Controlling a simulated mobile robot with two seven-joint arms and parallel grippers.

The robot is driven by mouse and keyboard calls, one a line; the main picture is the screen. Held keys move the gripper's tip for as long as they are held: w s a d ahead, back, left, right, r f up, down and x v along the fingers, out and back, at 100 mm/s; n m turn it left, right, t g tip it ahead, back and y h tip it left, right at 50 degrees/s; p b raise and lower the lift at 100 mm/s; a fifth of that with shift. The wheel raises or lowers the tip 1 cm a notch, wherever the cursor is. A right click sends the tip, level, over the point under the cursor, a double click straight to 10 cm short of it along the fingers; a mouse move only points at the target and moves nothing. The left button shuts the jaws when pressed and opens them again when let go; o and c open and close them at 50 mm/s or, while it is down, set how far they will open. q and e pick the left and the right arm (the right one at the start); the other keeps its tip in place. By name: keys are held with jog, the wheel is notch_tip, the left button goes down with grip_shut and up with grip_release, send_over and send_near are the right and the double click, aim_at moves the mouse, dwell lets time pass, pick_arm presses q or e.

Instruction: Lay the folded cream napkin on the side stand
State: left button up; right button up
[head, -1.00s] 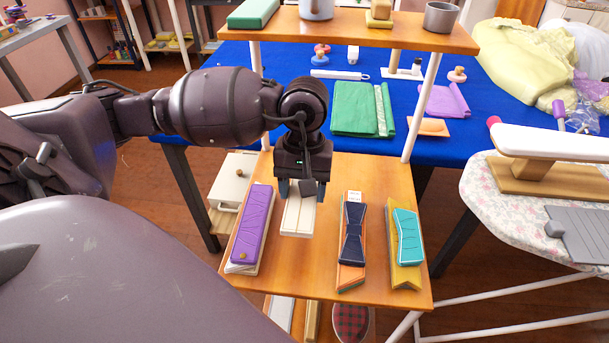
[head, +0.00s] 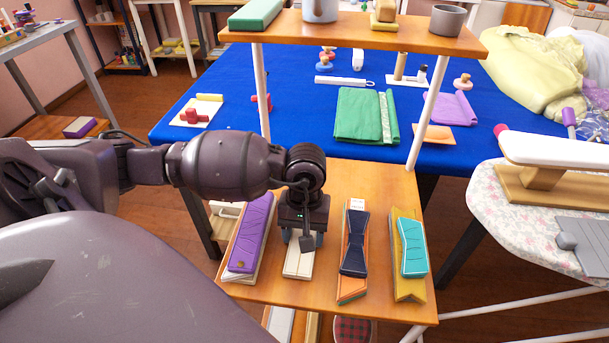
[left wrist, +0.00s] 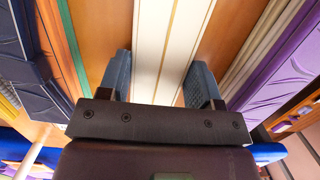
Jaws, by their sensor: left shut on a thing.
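The folded cream napkin (head: 298,264) is a long flat strip with thin tan lines. My left gripper (head: 303,241) is shut on it from above, over the lower wooden shelf (head: 325,190). In the left wrist view, the cream strip (left wrist: 165,45) runs between the two finger pads of the same gripper (left wrist: 158,85). Its end beneath the wrist is hidden, and I cannot tell whether it touches the shelf. My right gripper is not in view. I cannot tell for certain which piece of furniture is the side stand.
On the shelf, a purple folded bundle (head: 250,235) lies left of the napkin; a navy one (head: 355,240) and a teal-and-yellow one (head: 410,245) lie right. An upper shelf (head: 350,32) overhangs the back. A blue table (head: 290,90) stands behind; an ironing board (head: 500,205) is right.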

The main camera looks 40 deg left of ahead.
pick_arm(q)
jog(key=shift+f, duration=0.2)
jog(key=o, duration=0.9)
jog(key=shift+r, duration=0.1)
jog(key=shift+r, duration=0.15)
jog(key=shift+w+r, duration=0.1)
jog(key=shift+r, duration=0.2)
jog(key=r, duration=0.3)
jog(key=w+r+p, duration=0.1)
jog(key=r, duration=0.3)
jog(key=a+r, duration=0.1)
jog(key=r, duration=0.3)
jog(key=shift+w+r, duration=0.15)
jog(key=shift+w, duration=0.05)
